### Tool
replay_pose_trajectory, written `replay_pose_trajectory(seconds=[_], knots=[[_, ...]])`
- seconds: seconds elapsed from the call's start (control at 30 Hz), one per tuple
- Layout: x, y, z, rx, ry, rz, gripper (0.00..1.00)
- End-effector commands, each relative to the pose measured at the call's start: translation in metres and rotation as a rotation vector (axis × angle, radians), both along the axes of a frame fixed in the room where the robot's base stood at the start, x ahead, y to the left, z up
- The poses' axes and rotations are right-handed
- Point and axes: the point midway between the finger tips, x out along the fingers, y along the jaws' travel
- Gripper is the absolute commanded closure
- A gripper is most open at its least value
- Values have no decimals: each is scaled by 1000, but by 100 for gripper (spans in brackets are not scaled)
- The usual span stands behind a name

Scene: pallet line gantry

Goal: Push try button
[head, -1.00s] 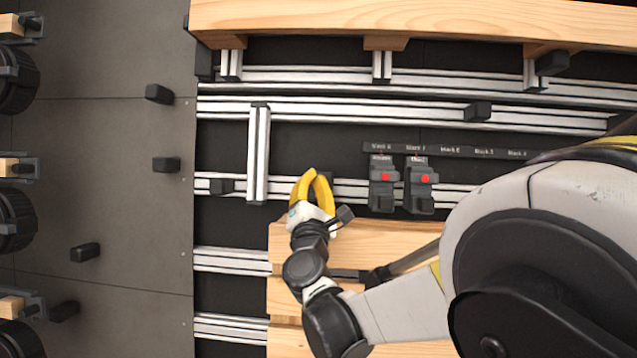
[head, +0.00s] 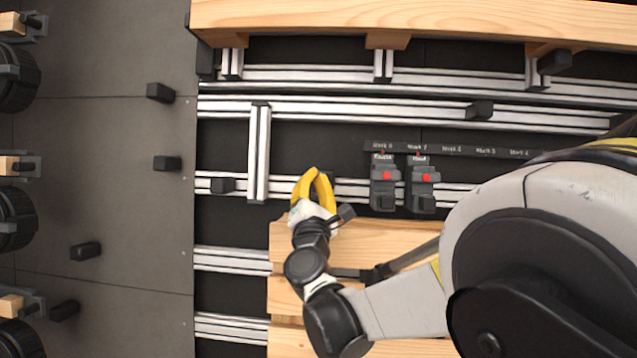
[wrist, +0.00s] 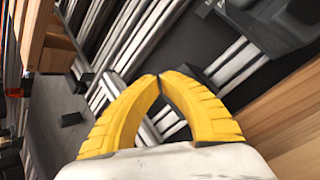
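Two dark grey button boxes stand side by side on the aluminium rails in the head view, a left box (head: 384,192) and a right box (head: 421,195). Each carries a red button, the left one (head: 387,175) and the right one (head: 427,177). Small white labels top both boxes; I cannot read surely which says try. My gripper (head: 315,172) is left of the left box, apart from it. Its yellow fingers meet at the tips in the wrist view (wrist: 159,76), with nothing between them. A dark grey block at the wrist view's upper right may be one of the boxes.
A dark strip with white lettering (head: 450,149) runs behind the boxes. A wooden pallet (head: 350,240) lies in front, and a wooden beam (head: 420,18) spans the back. An upright-looking crosspiece (head: 259,150) lies left of my gripper.

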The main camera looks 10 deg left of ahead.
Motion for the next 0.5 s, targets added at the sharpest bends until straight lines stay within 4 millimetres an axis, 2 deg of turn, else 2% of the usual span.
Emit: replay_pose_trajectory(seconds=[0.5], knots=[[5,0,-3,0,0,0,100]])
